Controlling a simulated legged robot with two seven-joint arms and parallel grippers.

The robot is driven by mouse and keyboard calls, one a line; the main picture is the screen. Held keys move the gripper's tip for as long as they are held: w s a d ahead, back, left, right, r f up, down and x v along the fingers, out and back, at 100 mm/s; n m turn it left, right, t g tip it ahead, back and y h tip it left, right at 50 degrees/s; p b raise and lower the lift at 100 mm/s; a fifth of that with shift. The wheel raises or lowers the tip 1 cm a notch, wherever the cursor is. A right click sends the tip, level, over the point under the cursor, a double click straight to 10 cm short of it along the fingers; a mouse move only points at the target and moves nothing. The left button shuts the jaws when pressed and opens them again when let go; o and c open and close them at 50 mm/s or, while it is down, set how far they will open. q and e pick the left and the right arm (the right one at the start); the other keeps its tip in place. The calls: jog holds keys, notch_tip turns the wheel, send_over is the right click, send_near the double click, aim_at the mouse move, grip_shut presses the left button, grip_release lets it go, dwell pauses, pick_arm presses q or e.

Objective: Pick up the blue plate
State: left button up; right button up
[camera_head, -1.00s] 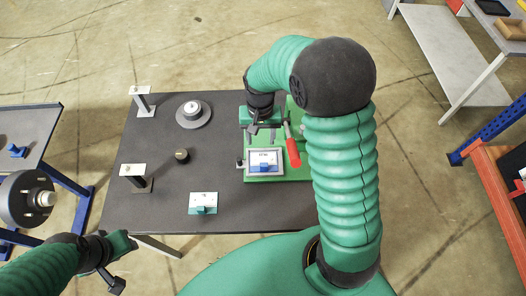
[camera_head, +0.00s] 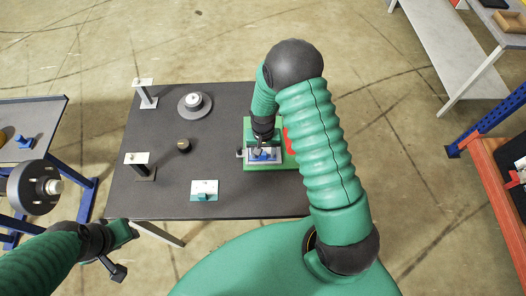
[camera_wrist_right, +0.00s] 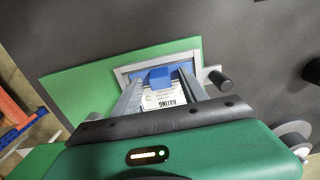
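The blue plate (camera_head: 265,155) sits in a grey frame on the green fixture (camera_head: 252,166), at the right of the dark table. In the right wrist view the plate (camera_wrist_right: 160,92) shows a white printed label and a raised blue block (camera_wrist_right: 160,77). My right gripper (camera_head: 259,150) is above the plate, pointing down. In the wrist view its two fingers (camera_wrist_right: 160,88) are apart, one on each side of the block and label, with no clear contact. The arm hides part of the fixture. My left gripper (camera_head: 122,250) is open and empty off the table's front left corner.
A white plate with a teal block (camera_head: 204,190) lies near the table's front edge. A round grey disc (camera_head: 195,105), a dark knob (camera_head: 184,146) and two small stands (camera_head: 147,95) (camera_head: 140,165) are on the left half. A red handle (camera_head: 290,142) is beside the fixture.

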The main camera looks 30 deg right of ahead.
jog(key=shift+w+a, duration=0.15)
jog(key=shift+a, duration=0.05)
jog(key=c, duration=0.7)
grip_shut()
jog(key=shift+d, duration=0.15)
